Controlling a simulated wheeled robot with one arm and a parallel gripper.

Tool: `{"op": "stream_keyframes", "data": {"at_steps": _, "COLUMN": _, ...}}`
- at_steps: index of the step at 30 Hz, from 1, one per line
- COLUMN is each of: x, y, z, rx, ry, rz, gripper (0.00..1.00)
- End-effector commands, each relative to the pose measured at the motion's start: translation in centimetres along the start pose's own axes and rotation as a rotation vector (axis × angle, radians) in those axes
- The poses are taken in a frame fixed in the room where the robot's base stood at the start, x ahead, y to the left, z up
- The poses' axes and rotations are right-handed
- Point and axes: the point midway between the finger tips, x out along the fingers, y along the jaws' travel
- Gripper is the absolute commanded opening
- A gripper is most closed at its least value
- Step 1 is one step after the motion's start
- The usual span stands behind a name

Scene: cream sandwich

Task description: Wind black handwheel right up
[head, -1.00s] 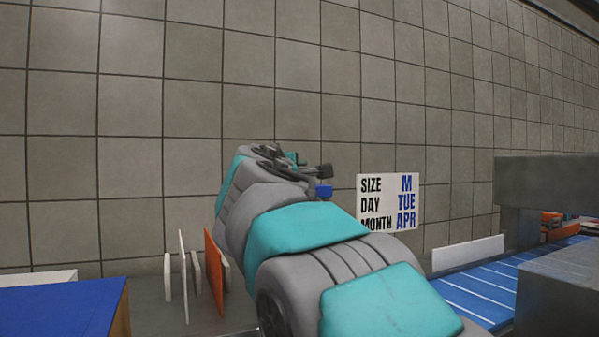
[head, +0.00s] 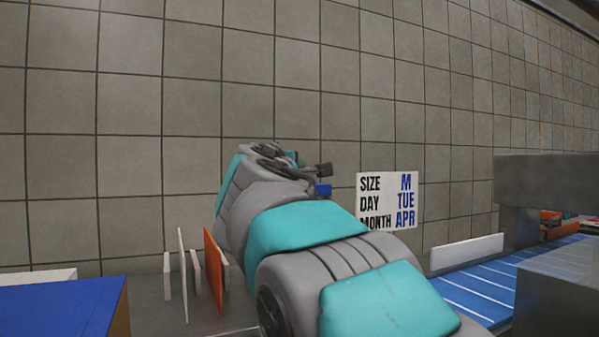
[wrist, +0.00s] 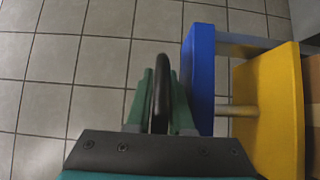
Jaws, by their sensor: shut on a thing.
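In the wrist view the black handwheel (wrist: 161,88) shows edge-on as a narrow dark rim. The green fingers of my gripper (wrist: 160,108) stand on either side of it and are shut on the rim. A blue panel (wrist: 199,75) stands just right of the right finger. A metal shaft (wrist: 237,111) runs from the blue side to a thick yellow panel (wrist: 268,105). The wheel's hub and handle cannot be made out.
In the head view, upright white boards and an orange board (head: 214,272) stand left of my arm, near a blue-topped block (head: 62,306). A sign (head: 388,201) reads SIZE M, DAY TUE, MONTH APR. A blue conveyor (head: 490,286) and a grey machine (head: 560,290) lie right.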

Motion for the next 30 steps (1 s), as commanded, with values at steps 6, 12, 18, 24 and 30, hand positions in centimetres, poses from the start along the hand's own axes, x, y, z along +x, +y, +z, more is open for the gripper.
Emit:
{"op": "stream_keyframes", "data": {"at_steps": 6, "x": 0.1, "y": 0.0, "z": 0.1, "rx": 0.001, "ry": 0.032, "rz": -0.002, "gripper": 0.00}}
{"op": "stream_keyframes", "data": {"at_steps": 12, "x": 0.5, "y": 0.1, "z": 0.1, "rx": -0.001, "ry": 0.129, "rz": -0.004, "gripper": 0.00}}
{"op": "stream_keyframes", "data": {"at_steps": 18, "x": 0.7, "y": 0.1, "z": -0.1, "rx": 0.001, "ry": 0.262, "rz": -0.004, "gripper": 0.00}}
{"op": "stream_keyframes", "data": {"at_steps": 24, "x": 0.9, "y": -0.1, "z": -0.4, "rx": 0.004, "ry": 0.367, "rz": -0.005, "gripper": 0.00}}
{"op": "stream_keyframes", "data": {"at_steps": 30, "x": 1.1, "y": -0.2, "z": -0.7, "rx": 0.004, "ry": 0.455, "rz": -0.004, "gripper": 0.00}}
